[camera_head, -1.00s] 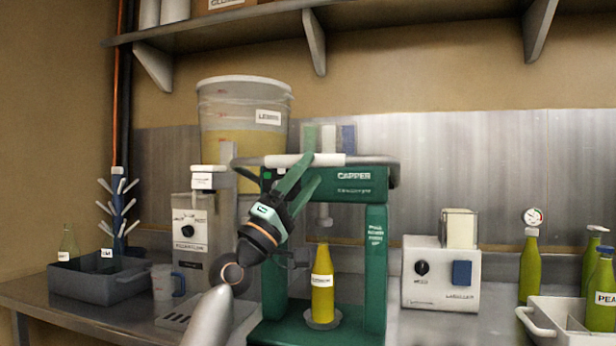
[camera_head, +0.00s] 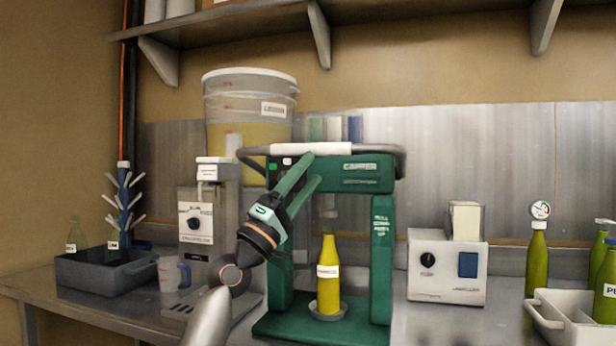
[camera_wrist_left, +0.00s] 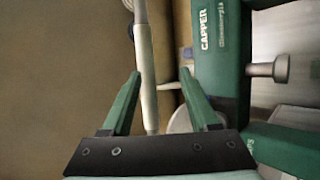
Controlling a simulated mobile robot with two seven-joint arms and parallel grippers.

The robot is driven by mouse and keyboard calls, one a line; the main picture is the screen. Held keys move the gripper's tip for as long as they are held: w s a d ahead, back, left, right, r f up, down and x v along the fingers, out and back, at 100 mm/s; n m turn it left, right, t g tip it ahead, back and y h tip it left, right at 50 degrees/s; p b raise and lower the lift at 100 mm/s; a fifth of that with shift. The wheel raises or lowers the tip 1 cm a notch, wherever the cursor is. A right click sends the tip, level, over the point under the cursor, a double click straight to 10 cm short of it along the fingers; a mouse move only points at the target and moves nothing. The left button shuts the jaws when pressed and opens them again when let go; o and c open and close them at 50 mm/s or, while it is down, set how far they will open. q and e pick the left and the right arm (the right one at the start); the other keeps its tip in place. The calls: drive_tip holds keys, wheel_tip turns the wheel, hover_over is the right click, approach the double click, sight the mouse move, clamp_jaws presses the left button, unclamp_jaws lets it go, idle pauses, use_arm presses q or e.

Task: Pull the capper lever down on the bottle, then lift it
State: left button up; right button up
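The green capper (camera_head: 382,260) stands on the counter. Its lever (camera_head: 325,148), a bar with a white grip, runs across the top front of the frame, in a raised position. A yellow bottle (camera_head: 328,285) with a white label stands upright on the capper's base under the head. My left gripper (camera_head: 308,162) reaches up to the lever. In the left wrist view the two green fingers (camera_wrist_left: 160,74) are apart, and the pale lever grip (camera_wrist_left: 145,70) lies between them in the picture. Contact cannot be told. My right gripper is not in view.
A dispenser (camera_head: 208,225) and large bucket (camera_head: 250,105) stand left of the capper. A measuring jug (camera_head: 173,275) and a dark tray (camera_head: 95,272) are farther left. A labeller (camera_head: 445,272) and a white crate (camera_head: 560,318) with green bottles are right. A shelf hangs above.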

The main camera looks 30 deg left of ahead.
use_arm(q)
drive_tip(key=w+f+b+v, duration=0.1)
drive_tip(key=w+b+v, duration=0.1)
drive_tip(key=b+v, duration=0.6)
drive_tip(key=v, duration=0.3)
drive_tip(key=shift+a+f, duration=0.3)
drive_tip(key=shift+f, duration=0.1)
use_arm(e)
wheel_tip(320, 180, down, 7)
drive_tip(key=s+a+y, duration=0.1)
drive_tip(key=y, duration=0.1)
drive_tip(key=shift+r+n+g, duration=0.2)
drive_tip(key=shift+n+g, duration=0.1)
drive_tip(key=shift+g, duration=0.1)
use_arm(q)
drive_tip(key=shift+s, duration=0.1)
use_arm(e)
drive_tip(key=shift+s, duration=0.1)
use_arm(q)
drive_tip(key=b+v, duration=0.3)
drive_tip(key=v, duration=0.9)
drive_tip(key=shift+s+f+b, duration=0.2)
drive_tip(key=shift+b, duration=0.1)
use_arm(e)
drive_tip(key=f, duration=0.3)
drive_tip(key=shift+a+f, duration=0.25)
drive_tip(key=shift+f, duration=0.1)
use_arm(q)
drive_tip(key=shift+c, duration=0.3)
